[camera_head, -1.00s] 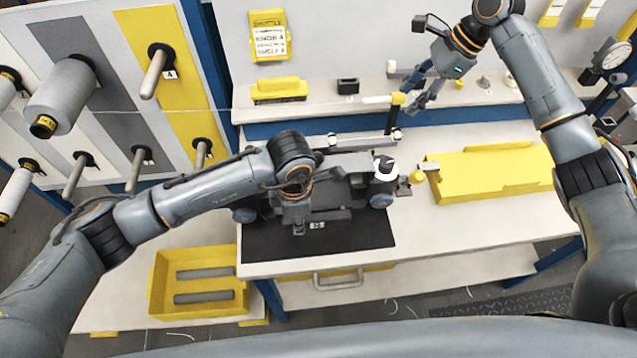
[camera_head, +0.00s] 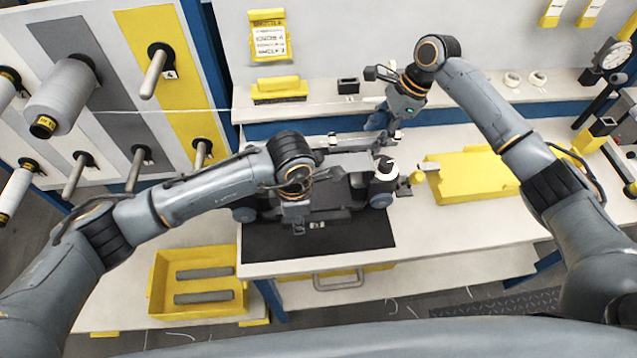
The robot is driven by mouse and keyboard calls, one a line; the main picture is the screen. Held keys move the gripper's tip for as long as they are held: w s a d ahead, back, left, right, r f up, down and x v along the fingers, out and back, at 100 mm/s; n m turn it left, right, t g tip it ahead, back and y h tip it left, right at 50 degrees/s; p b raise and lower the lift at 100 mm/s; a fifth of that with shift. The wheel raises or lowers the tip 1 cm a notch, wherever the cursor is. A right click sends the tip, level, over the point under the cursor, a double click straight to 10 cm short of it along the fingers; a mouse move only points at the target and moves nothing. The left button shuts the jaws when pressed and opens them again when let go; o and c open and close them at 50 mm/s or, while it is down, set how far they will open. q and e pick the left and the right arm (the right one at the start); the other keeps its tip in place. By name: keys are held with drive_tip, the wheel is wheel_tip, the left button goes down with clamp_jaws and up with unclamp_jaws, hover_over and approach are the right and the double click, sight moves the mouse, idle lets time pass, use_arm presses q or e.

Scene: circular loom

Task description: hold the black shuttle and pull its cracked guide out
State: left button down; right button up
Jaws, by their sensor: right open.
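The black shuttle (camera_head: 335,197) lies on a black mat (camera_head: 320,240) on the bench, with blue-grey rollers and a white ring at its right end. A small metal piece with a yellow knob (camera_head: 417,178) is at that end; I cannot tell whether it is the cracked guide. My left gripper (camera_head: 297,222) points down over the shuttle's left part; its fingers are mostly hidden and its grip is unclear. My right gripper (camera_head: 380,122) is open, behind and above the shuttle's right end, close to the bar (camera_head: 345,138) behind it.
A yellow tray (camera_head: 470,180) lies right of the shuttle. A yellow bin (camera_head: 160,290) with two grey rods stands lower left. A rear shelf holds a yellow block (camera_head: 280,92) and a small black holder (camera_head: 347,86). A dial gauge (camera_head: 612,58) stands at right. The front right bench is clear.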

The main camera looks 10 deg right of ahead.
drive_tip(key=shift+x, duration=1.05)
drive_tip(key=shift+c, duration=0.4)
clamp_jaws()
